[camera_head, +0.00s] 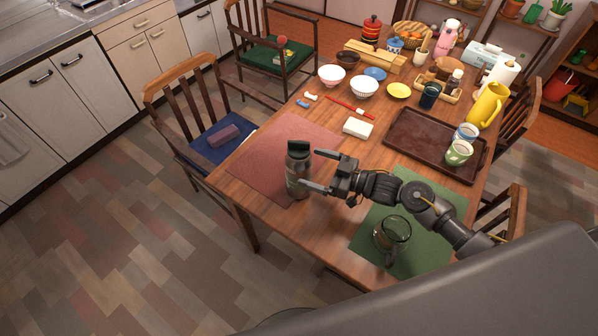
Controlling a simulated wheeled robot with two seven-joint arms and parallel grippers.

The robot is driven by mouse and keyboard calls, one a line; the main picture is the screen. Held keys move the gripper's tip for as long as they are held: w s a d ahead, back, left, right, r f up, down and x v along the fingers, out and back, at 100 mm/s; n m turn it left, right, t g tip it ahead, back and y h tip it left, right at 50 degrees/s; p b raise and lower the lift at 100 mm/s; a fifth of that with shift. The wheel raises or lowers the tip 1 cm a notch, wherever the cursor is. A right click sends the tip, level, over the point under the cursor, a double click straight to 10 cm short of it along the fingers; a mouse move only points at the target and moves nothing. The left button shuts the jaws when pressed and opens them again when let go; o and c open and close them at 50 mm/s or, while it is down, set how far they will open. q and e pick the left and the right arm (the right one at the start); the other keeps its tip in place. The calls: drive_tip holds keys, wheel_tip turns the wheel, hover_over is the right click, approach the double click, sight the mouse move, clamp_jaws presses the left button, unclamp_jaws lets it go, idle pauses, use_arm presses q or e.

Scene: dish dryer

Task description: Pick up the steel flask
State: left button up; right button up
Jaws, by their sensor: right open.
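The steel flask (298,172) stands upright near the front edge of the wooden table, on the red placemat. It has a dark cap and a grey body. My right gripper (312,170) comes in from the right, level with the flask, with its jaws open toward it. Its fingertips are at the flask's right side, and the lower finger overlaps the flask's lower body in the picture. I cannot tell whether they touch. My left gripper is not in view.
A glass mug (392,236) stands on the green placemat (436,255) below my right arm. A dark brown tray (420,146) with cups lies behind the arm. A white block (357,128) and bowls are farther back. The red placemat (262,160) is clear left of the flask.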

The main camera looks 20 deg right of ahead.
sight(299, 163)
drive_tip(key=p+x, duration=0.1)
drive_tip(key=x, duration=0.3)
drive_tip(key=shift+w+a+p, duration=0.1)
drive_tip(key=shift+a+p, duration=0.2)
drive_tip(key=shift+p, duration=0.05)
drive_tip(key=shift+w+a, duration=0.15)
drive_tip(key=shift+a, duration=0.1)
drive_tip(key=shift+f, duration=0.1)
drive_tip(key=c, duration=1.7)
